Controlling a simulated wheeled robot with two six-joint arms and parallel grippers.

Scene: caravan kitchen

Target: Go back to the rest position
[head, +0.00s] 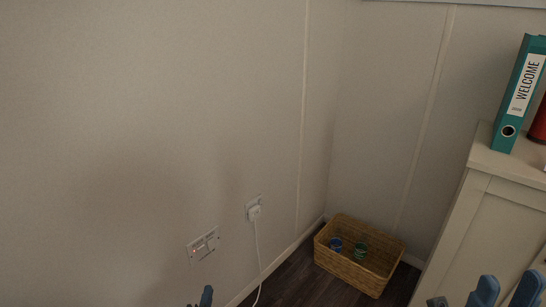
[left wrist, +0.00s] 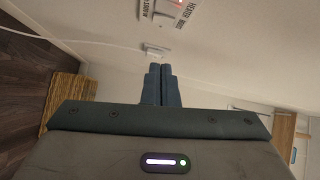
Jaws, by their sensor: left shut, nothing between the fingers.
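My left gripper (head: 205,297) shows as a small dark blue tip at the bottom edge of the head view, in front of the wall. In the left wrist view its two fingers (left wrist: 158,84) lie together, shut and empty, pointing towards the wall. Blue parts of my right arm and gripper (head: 485,290) show at the bottom right of the head view, in front of the cabinet.
A wicker basket (head: 348,269) with blue and green items stands on the dark floor in the corner. A white cabinet (head: 490,215) at right bears a teal binder (head: 519,95) and a red object (head: 539,122). A plugged-in socket (head: 253,208) and a switch (head: 203,244) are on the wall.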

